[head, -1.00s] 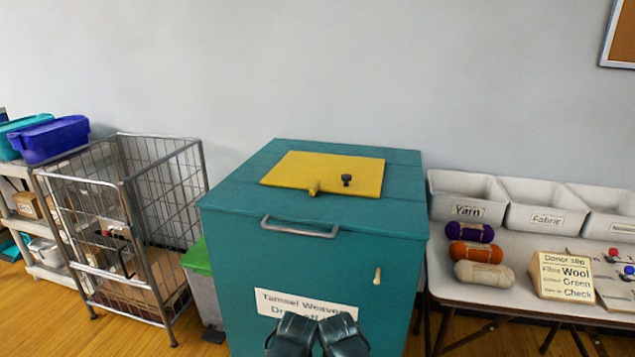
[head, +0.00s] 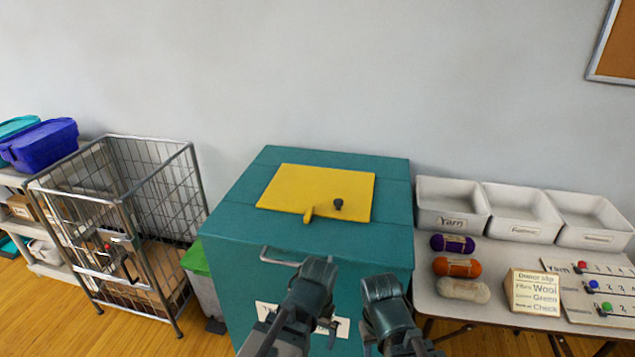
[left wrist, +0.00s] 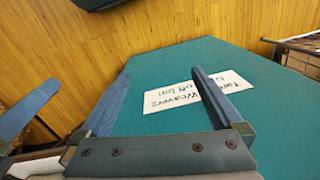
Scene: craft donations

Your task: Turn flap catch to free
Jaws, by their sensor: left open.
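The yellow flap (head: 345,192) lies flat on top of the teal bin (head: 225,225). A small yellow catch (head: 308,214) sits at its front edge, pointing toward the front. A dark knob (head: 338,204) stands on the flap. My left gripper (head: 318,270) is in front of the bin, below and apart from the catch. In the left wrist view its jaws (left wrist: 160,76) are open and empty, over the bin's front with its white label. My right gripper (head: 382,286) is beside it; its jaws cannot be made out.
A grey handle (head: 280,257) on the bin's front is partly covered by my left arm. A wire cage trolley (head: 128,205) stands left, a green-lidded bin (head: 196,260) between. At right, a table (head: 425,290) holds white trays (head: 450,222), yarn (head: 457,267) and a donor slip sign (head: 533,291).

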